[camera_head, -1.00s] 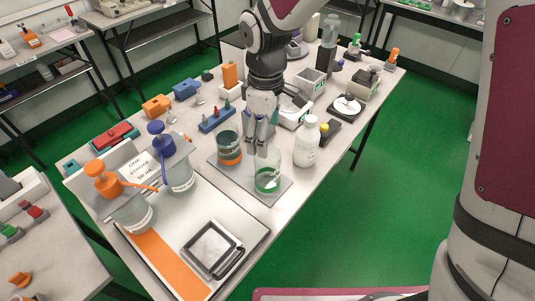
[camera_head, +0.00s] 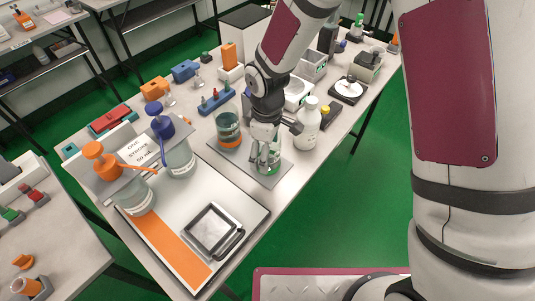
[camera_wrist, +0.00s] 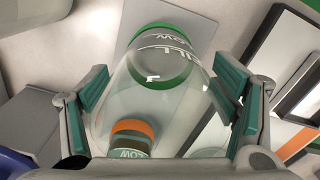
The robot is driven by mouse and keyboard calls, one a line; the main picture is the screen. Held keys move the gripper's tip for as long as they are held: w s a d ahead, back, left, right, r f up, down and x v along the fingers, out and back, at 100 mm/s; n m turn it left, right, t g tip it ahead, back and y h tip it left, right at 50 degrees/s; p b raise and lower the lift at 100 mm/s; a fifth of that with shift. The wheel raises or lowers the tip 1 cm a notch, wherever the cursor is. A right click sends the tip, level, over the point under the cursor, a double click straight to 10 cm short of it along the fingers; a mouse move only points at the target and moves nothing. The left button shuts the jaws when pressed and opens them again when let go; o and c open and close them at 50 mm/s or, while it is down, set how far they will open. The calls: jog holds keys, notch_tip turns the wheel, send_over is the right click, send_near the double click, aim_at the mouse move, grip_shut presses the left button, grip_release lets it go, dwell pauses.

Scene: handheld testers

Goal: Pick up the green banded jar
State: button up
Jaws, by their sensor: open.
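The green banded jar (camera_head: 266,168) is clear glass with a green band and stands on a grey mat (camera_head: 286,165). My gripper (camera_head: 265,155) points down over it, with its fingers on either side of the glass and partly hiding it. In the wrist view my gripper (camera_wrist: 160,88) is open, with the jar (camera_wrist: 158,72) between its green-padded fingers. A gap seems to show at the right finger; contact on the left is hard to tell. The orange banded jar (camera_head: 229,130) stands close by, up and left on the same mat.
A white bottle (camera_head: 308,125) stands just right of my gripper. Two pump dispensers, orange (camera_head: 100,160) and blue (camera_head: 162,130), stand on the left. A framed square plate (camera_head: 212,232) lies in front.

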jog(key=shift+f, duration=0.35)
jog(key=shift+c, duration=0.5)
jog(key=c, duration=1.1)
jog(key=shift+s, duration=0.1)
